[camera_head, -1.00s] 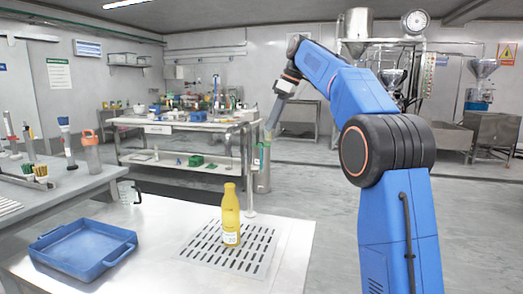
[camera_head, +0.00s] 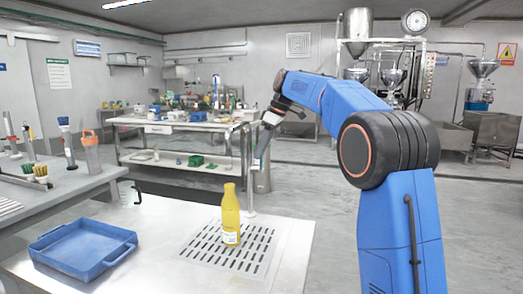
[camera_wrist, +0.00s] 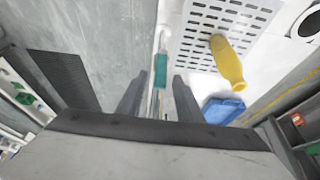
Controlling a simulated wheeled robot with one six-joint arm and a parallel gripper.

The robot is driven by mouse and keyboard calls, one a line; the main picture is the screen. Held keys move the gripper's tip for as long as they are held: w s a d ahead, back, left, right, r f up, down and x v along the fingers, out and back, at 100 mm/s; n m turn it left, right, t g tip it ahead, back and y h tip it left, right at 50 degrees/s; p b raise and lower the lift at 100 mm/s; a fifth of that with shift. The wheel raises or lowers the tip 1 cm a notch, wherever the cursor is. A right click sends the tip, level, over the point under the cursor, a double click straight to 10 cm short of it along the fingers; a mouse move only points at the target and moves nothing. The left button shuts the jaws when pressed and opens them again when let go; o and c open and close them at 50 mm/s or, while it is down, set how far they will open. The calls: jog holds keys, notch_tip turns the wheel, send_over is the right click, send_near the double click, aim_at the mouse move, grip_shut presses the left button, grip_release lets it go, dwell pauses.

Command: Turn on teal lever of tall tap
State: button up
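The tall tap (camera_head: 250,185) is a thin pale upright pipe at the back edge of the steel counter. Its teal lever (camera_wrist: 160,71) shows in the wrist view, near the pipe's top. In the head view the lever is small and mostly hidden by my gripper (camera_head: 262,143), which points down beside the upper part of the tap. In the wrist view my gripper (camera_wrist: 159,86) is open, with a dark finger on either side of the lever. I see no contact, and I cannot tell how deep the lever sits between the fingers.
A yellow bottle (camera_head: 230,216) stands on the slotted drain plate (camera_head: 258,262) in front of the tap. Open floor lies right of the counter.

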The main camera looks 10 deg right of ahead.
grip_shut()
jog(key=shift+s, duration=0.1)
jog(key=shift+s+a+t+h, duration=0.25)
jog(key=shift+s+t+h, duration=0.05)
jog(key=shift+s+a+f+n+t+h, duration=0.15)
jog(key=shift+s+a+n+t+h, duration=0.2)
jog(key=shift+s+t, duration=0.4)
jog(key=shift+w, duration=0.2)
grip_release()
